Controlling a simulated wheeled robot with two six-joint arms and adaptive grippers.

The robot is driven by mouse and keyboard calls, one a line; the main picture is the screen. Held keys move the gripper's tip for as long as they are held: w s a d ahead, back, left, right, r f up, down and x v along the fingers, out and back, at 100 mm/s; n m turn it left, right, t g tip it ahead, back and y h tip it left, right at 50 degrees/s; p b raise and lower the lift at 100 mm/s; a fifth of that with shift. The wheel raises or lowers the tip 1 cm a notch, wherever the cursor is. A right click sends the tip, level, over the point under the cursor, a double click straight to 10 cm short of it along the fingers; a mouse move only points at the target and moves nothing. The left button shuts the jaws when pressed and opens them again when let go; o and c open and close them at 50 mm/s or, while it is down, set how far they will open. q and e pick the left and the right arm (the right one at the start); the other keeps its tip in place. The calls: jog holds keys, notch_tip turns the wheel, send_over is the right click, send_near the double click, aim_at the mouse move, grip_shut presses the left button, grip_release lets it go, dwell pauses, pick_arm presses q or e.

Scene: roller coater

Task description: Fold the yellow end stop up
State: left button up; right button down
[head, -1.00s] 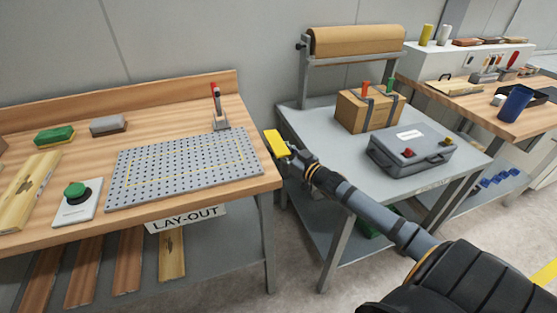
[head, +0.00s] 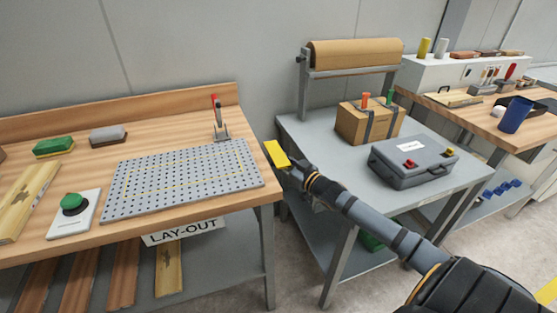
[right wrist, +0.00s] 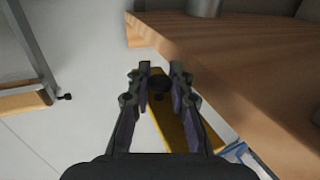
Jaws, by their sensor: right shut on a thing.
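The yellow end stop (head: 276,153) is a flat yellow plate just off the right edge of the lay-out bench, tilted in the head view. My right gripper (head: 288,166) is at its near end and shut on it. In the right wrist view the end stop (right wrist: 177,128) runs from between the fingers of my right gripper (right wrist: 161,72) toward the lower right. A dark round part (right wrist: 158,82) sits between the fingers. The fingers cover part of the held end. My left gripper is in neither view.
The lay-out bench (head: 225,210) carries a perforated plate (head: 185,180), a green button (head: 74,203) and a red-handled clamp (head: 217,120). A grey table (head: 335,165) with a box (head: 368,124) and a grey case (head: 412,162) stands to the right. A gap separates bench and table.

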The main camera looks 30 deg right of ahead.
aim_at(276, 151)
jog(key=n, duration=0.1)
jog(key=r+n+g, duration=0.1)
jog(key=shift+d+n, duration=0.1)
jog(key=shift+n, duration=0.3)
jog(key=n, duration=0.1)
jog(key=r+n+g+h+b, duration=0.1)
jog(key=n, duration=0.1)
jog(key=shift+r, duration=0.25)
jog(key=shift+a+r+n+g+h, duration=0.3)
jog(key=shift+n+g+h, duration=0.1)
jog(key=shift+n+h, duration=0.15)
jog(key=shift+w+a+r+n+h, duration=0.15)
jog(key=shift+r+n+h, duration=0.2)
jog(key=shift+n, duration=0.3)
jog(key=shift+a+r+n+g+h+p, duration=0.25)
jog(key=shift+n+g+h+p, duration=0.2)
jog(key=shift+n, duration=0.25)
jog(key=shift+a+r+n+g+h+p, duration=0.25)
jog(key=shift+a+r+n+h+p, duration=0.15)
jog(key=shift+n+p, duration=0.45)
jog(key=shift+w+a+r+n+h+p, duration=0.1)
jog(key=shift+a+n+h+p, duration=0.15)
jog(key=shift+n+h+p, duration=0.35)
jog(key=shift+w+a+n+h+p, duration=0.1)
jog(key=shift+a+n+h+p, duration=0.2)
jog(key=shift+n+p, duration=0.35)
jog(key=shift+d, duration=0.1)
